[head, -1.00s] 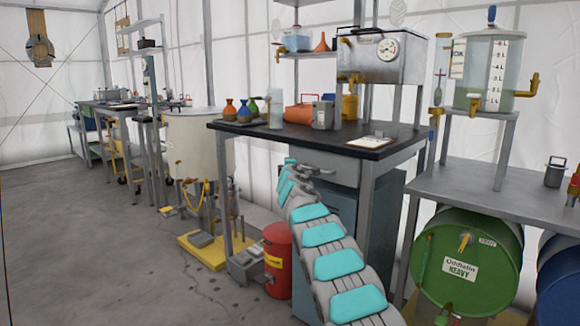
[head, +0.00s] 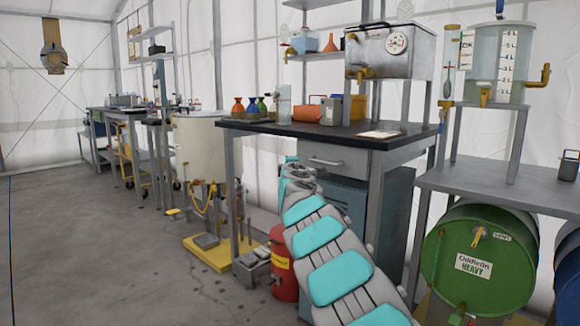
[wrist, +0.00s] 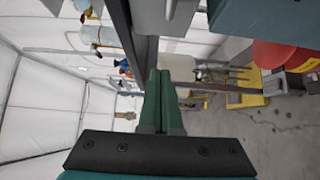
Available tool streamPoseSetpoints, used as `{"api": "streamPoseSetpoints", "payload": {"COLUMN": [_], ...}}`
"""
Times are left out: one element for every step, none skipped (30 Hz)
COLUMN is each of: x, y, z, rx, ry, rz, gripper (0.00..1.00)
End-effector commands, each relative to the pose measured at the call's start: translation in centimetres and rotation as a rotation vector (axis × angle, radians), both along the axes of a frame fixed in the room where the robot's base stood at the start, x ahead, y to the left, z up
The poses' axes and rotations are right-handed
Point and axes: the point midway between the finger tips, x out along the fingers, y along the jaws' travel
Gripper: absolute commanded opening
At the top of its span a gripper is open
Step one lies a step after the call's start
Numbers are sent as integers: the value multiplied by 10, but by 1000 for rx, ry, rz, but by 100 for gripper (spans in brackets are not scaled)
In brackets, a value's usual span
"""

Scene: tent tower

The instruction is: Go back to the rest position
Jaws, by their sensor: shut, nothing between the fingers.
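My gripper (wrist: 161,100) shows in the wrist view with its two green fingers pressed together and nothing between them. In that view it points along the side of the black-topped bench, with the bench edge close to it. In the head view my arm, grey with turquoise panels, reaches forward from the bottom right toward the front of the bench (head: 318,133). The end of the arm is foreshortened there, and the gripper itself is hidden behind the arm links.
The bench drawer (head: 335,160) and blue-grey cabinet (head: 392,225) stand close to my arm. The floor at left (head: 85,240) is clear.

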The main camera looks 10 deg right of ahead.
Motion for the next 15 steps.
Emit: {"api": "streamPoseSetpoints", "payload": {"x": [-5, -6, -9, -11, -13, -15, -16, -18, -19, -20, -20, -22, -24, -26, -32], "y": [1, 2, 4, 4, 4, 5, 5, 5, 5, 5, 5, 4, 1, -3, -11], "z": [-1, -1, -1, 0, 0, 1, 1, 1, 1, 1, 0, 1, 2, 4, 8], "rx": [-3, -2, -1, -1, -2, -3, -3, -2, 0, 0, 1, 3, 6, 12, 22], "ry": [0, 0, -1, -1, -2, -3, -3, -3, -2, -2, -1, -1, 1, 3, 5], "rz": [0, 1, 3, 3, 3, 4, 3, 3, 3, 3, 2, -2, -10, -23, -48], "gripper": [0, 0, 0, 0, 0, 0, 0, 0, 0, 0, 0, 0, 0, 0, 0]}}
